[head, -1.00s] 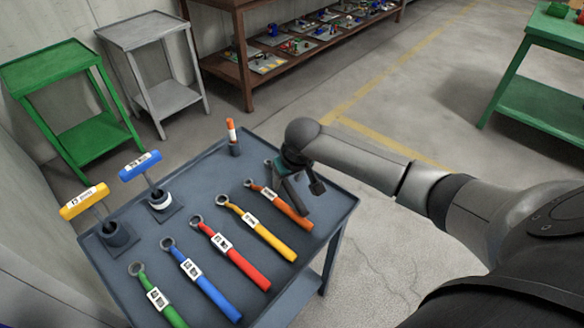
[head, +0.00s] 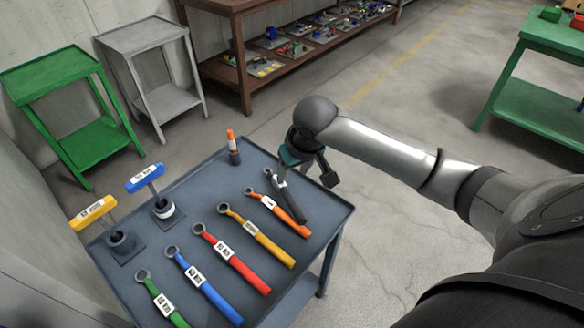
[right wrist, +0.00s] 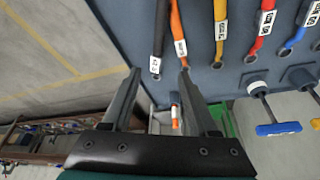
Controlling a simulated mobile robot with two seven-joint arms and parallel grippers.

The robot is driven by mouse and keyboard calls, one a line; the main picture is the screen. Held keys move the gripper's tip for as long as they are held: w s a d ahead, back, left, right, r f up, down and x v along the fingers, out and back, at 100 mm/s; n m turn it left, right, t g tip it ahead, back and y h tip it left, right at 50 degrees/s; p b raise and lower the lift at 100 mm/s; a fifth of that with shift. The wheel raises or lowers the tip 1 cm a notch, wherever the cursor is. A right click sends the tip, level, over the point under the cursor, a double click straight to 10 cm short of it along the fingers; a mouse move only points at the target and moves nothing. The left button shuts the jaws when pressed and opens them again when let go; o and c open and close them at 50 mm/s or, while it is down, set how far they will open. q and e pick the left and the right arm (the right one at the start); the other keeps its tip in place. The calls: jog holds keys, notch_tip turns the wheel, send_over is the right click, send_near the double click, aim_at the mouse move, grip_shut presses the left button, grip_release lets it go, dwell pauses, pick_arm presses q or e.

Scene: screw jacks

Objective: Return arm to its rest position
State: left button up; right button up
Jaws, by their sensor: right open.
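My right gripper (head: 305,180) is at the far right corner of the dark tool table (head: 200,210), above a black wrench (head: 289,202). Its fingers are apart; the right wrist view shows the open jaws (right wrist: 159,74) with nothing between them. The black wrench (right wrist: 161,35) lies on the table, partly covered by the gripper in the head view. My right arm (head: 385,155) reaches in from the right, bent down at the wrist. My left gripper is not in view.
Beside the black wrench lie orange (head: 280,207), yellow (head: 262,240), red (head: 235,262), blue (head: 207,291) and green (head: 165,305) wrenches. Blue-handled (head: 145,177) and yellow-handled (head: 92,212) jacks and an orange-topped piece (head: 232,142) stand left and behind. Floor right of the table is clear.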

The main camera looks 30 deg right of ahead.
jog(key=s+a+f+n+y, duration=0.25)
jog(key=s+a+f, duration=0.25)
jog(key=s+a, duration=0.5)
jog(key=s+d+h, duration=0.2)
jog(key=s, duration=1)
notch_tip(320, 180, down, 23)
jog(key=s+g, duration=0.2)
jog(key=s+d+f+g, duration=0.1)
jog(key=s+d+f, duration=0.1)
jog(key=s+f, duration=1)
jog(key=s, duration=0.2)
jog(key=shift+s+f, duration=0.25)
jog(key=shift+s, duration=0.1)
jog(key=shift+d+n, duration=0.1)
jog(key=shift+n, duration=0.15)
